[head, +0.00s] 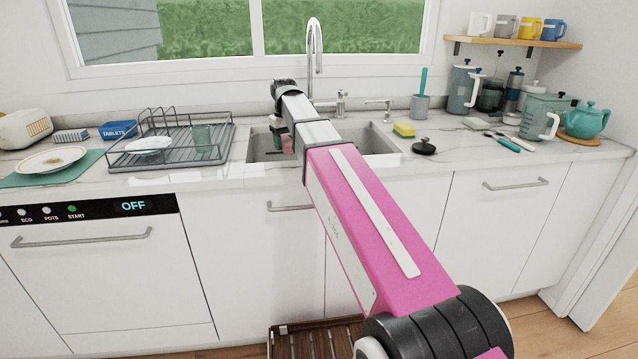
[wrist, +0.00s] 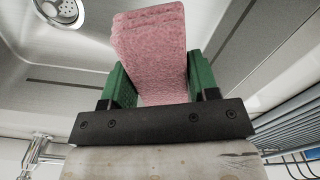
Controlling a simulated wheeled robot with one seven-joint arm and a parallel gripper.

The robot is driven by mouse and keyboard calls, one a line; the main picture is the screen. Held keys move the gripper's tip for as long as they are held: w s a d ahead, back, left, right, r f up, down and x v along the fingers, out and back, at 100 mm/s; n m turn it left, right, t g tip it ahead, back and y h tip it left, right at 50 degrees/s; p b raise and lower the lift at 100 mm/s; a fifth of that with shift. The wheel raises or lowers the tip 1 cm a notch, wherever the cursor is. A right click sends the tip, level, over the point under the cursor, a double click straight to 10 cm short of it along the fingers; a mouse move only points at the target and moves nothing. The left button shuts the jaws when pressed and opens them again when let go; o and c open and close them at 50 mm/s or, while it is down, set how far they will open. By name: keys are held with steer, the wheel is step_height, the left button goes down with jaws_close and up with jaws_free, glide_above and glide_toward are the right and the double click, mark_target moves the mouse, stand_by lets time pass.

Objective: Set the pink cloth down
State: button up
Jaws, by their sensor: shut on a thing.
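A folded pink cloth (wrist: 150,40) is between the green fingers of my gripper (wrist: 160,78) in the wrist view. The gripper is shut on the cloth, which sticks out past the fingertips. In the head view a small part of the pink cloth (head: 288,144) shows beside my arm, over the left part of the grey sink (head: 372,143). My arm hides much of the gripper and the middle of the sink there. In the wrist view the metal sink (wrist: 75,52) lies behind the cloth, with its drain (wrist: 60,11) at the top left. I cannot tell whether the cloth touches the sink.
A dish rack (head: 178,152) with a plate stands left of the sink. The faucet (head: 314,50) rises behind it. A sponge (head: 404,130) and a black plug (head: 424,147) lie to the right. Counter (head: 450,160) in front of them is clear.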

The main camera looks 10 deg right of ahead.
steer(key=shift+f, duration=6.8)
steer(key=shift+f, duration=0.6)
steer(key=o, duration=0.9)
steer(key=shift+r, duration=0.1)
step_height(320, 180, up, 13)
